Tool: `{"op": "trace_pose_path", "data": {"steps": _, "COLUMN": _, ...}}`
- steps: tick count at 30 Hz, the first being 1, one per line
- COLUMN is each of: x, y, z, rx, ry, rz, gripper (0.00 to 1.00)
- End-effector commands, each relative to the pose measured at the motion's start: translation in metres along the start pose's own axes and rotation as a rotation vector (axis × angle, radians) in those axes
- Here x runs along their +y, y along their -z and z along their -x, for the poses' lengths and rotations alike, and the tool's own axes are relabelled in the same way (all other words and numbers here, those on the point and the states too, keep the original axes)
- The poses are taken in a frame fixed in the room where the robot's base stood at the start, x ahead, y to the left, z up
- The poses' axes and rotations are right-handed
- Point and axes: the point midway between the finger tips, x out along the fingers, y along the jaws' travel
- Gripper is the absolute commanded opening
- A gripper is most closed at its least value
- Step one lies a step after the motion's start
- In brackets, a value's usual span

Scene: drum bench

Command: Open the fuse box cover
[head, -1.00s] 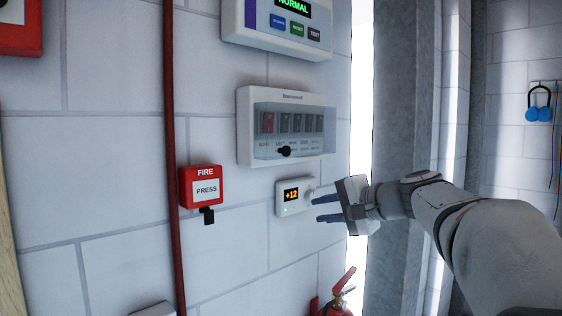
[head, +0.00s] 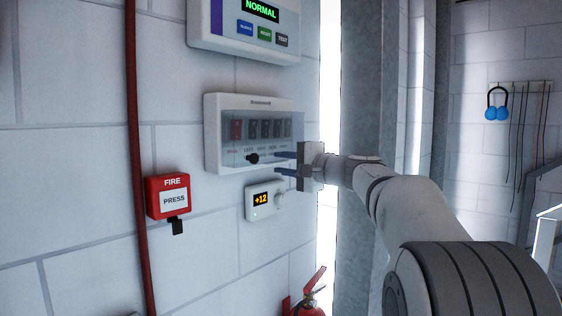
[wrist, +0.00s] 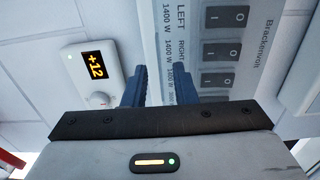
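The fuse box (head: 213,148) is a white case on the wall with a row of dark switches. Its clear cover (head: 268,146) lies shut over them, with a black knob (head: 252,158) near its lower edge. In the wrist view the fuse box (wrist: 262,62) appears turned on its side, and the knob cannot be made out. My gripper (head: 276,163) is at the lower right corner of the box, right of the knob. Its blue fingers stand apart with nothing seen between them in the wrist view (wrist: 159,88). Whether they touch the cover cannot be told.
A thermostat (head: 262,201) reading +12 is just below the box. An alarm panel (head: 262,42) hangs above, a red fire call point (head: 168,197) at lower left. A red pipe (head: 136,150) runs down the wall. A fire extinguisher (head: 308,300) is below.

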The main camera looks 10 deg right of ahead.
Motion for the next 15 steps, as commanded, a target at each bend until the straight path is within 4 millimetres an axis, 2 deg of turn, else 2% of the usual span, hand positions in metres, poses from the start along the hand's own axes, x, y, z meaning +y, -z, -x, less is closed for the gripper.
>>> {"op": "trace_pose_path", "data": {"steps": 6, "x": 0.0002, "y": 0.0001, "z": -0.0001, "rx": 0.0, "ry": 0.0, "rz": 0.001, "gripper": 0.24}}
{"op": "trace_pose_path", "data": {"steps": 15, "x": 0.0002, "y": 0.0003, "z": 0.0003, "rx": 0.001, "ry": 0.0, "rz": 0.001, "gripper": 0.0}}
